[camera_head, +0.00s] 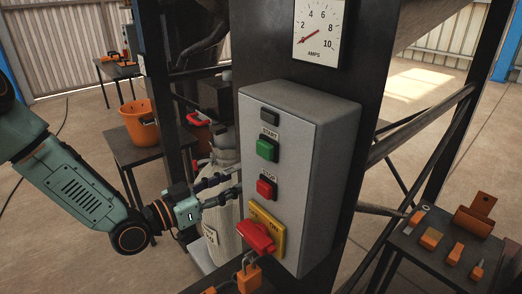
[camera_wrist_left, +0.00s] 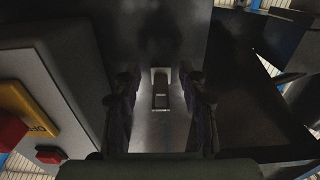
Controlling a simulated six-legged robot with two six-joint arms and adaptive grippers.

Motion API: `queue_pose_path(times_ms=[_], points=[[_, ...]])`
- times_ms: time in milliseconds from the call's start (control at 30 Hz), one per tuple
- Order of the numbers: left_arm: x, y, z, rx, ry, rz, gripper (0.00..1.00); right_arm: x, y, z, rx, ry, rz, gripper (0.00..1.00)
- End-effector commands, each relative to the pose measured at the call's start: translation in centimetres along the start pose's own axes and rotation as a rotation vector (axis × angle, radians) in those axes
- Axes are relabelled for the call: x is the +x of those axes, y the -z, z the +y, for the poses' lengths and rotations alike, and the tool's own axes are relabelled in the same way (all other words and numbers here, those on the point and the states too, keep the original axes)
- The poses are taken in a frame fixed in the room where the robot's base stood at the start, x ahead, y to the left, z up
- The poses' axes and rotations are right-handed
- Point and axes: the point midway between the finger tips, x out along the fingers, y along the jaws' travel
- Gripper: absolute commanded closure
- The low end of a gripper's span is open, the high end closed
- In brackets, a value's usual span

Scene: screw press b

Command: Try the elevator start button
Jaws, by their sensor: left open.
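The grey control box (camera_head: 300,180) is mounted on a dark column. Its green START button (camera_head: 267,149) sits above the red STOP button (camera_head: 266,187). Below them is a yellow isolator plate (camera_head: 278,232) with a red switch handle (camera_head: 256,236). My left gripper (camera_head: 232,183) is open and empty, left of the box at about STOP button height, apart from both buttons. In the left wrist view its fingers (camera_wrist_left: 160,88) stand apart before a grey surface with a small latch-like part. That view shows a red button (camera_wrist_left: 50,155) at left; START is not visible there. My right gripper is not in view.
An orange padlock (camera_head: 249,277) hangs below the red handle. An AMPS gauge (camera_head: 320,32) is above the box. A side table (camera_head: 440,255) with orange parts stands at right. An orange bucket (camera_head: 140,121) stands on a table at left. Dark frame bars surround the box.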

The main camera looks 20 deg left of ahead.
Motion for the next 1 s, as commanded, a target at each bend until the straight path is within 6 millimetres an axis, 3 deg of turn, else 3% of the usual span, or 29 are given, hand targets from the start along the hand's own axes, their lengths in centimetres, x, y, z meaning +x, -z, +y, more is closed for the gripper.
queue_pose_path(times_ms=[433, 1000], points=[[0.00, 0.00, 0.00, 0.000, 0.000, 0.000, 0.99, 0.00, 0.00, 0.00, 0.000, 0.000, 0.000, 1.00], [0.00, 0.00, 0.00, 0.000, 0.000, 0.000, 1.00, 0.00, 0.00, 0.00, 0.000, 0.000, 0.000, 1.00]])
